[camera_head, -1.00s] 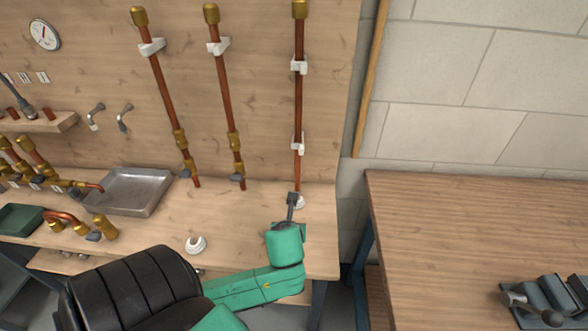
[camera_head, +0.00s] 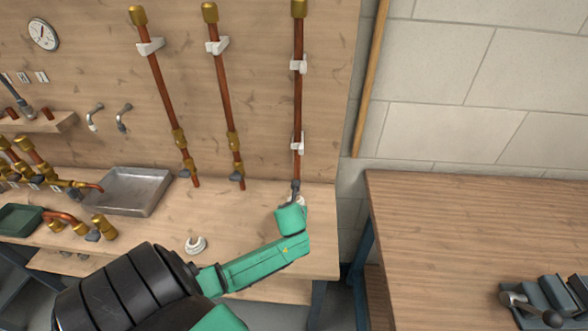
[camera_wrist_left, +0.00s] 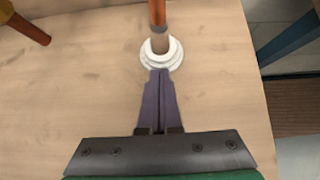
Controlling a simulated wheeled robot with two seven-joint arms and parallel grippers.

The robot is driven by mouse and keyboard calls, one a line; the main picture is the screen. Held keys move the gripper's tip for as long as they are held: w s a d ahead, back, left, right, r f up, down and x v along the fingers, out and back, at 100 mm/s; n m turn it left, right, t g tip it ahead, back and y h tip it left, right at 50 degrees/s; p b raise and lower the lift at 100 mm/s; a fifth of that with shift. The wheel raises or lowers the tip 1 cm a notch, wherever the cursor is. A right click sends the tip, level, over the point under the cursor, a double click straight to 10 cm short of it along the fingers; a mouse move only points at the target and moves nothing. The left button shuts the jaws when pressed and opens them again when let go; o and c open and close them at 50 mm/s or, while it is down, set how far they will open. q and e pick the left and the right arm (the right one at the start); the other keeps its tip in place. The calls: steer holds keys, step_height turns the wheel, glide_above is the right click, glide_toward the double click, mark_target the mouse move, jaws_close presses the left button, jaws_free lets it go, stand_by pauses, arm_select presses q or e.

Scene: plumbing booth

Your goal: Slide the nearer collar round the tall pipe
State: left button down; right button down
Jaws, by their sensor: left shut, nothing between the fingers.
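The tall copper pipe (camera_head: 298,100) stands upright against the wooden board; its lower part also shows in the left wrist view (camera_wrist_left: 158,12). Another white collar (camera_head: 196,245) lies apart on the bench to the left. My left gripper (camera_wrist_left: 158,74) is shut and empty, its fingertips at the near edge of the collar by the pipe. In the head view my left gripper (camera_head: 296,188) partly hides that collar.
Two more copper pipes (camera_head: 168,95) stand to the left on the board. A metal tray (camera_head: 128,190) and brass fittings (camera_head: 103,227) occupy the bench's left side. A second wooden table (camera_head: 460,230) with a vise (camera_head: 540,300) stands at right, across a gap. The bench around the collars is clear.

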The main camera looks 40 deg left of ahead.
arm_select(q)
steer(key=shift+w+a, duration=0.15)
steer(key=shift+w, duration=0.1)
steer(key=w+a, duration=0.1)
steer(key=w, duration=0.1)
steer(key=w+a, duration=0.2)
steer(key=shift+a, duration=0.15)
steer(key=shift+r, duration=0.1)
steer(key=shift+p, duration=0.35)
